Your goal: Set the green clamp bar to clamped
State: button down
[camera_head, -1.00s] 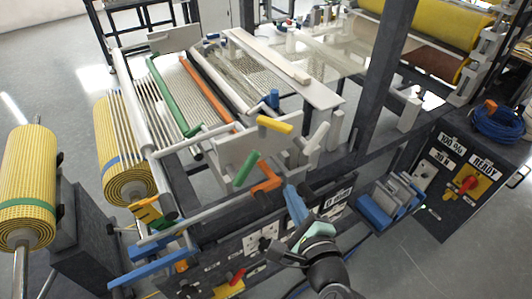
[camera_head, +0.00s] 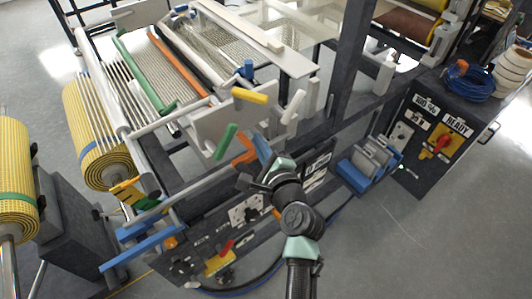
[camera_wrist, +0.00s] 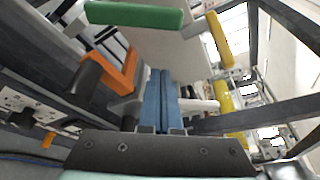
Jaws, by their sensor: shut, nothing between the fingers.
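The green clamp bar (camera_head: 145,75) lies across the white mesh strands at the left of the machine in the head view. A green lever handle (camera_head: 226,141) sticks up at the machine's front side plate; it is large at the top of the wrist view (camera_wrist: 135,14). Whether this handle belongs to the bar cannot be told for sure. My gripper (camera_head: 258,142) is in front of that plate, its blue fingers shut together and empty. In the wrist view the fingertips (camera_wrist: 160,72) point up, below and right of the green handle, apart from it.
An orange lever (camera_head: 244,150) stands close beside my fingers, also in the wrist view (camera_wrist: 120,75). A yellow lever (camera_head: 250,96) and a white lever (camera_head: 293,107) are to the right. An orange bar (camera_head: 180,62) lies beside the green bar. A dark post (camera_head: 350,65) rises at right.

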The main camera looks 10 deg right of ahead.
jog(key=shift+w+a+r+p, duration=0.1)
jog(key=shift+a+r+p, duration=0.4)
jog(key=shift+a+p, duration=0.3)
jog(key=shift+w+a+r+p, duration=0.1)
jog(key=shift+a+r+p, duration=0.35)
jog(key=shift+a+p, duration=0.35)
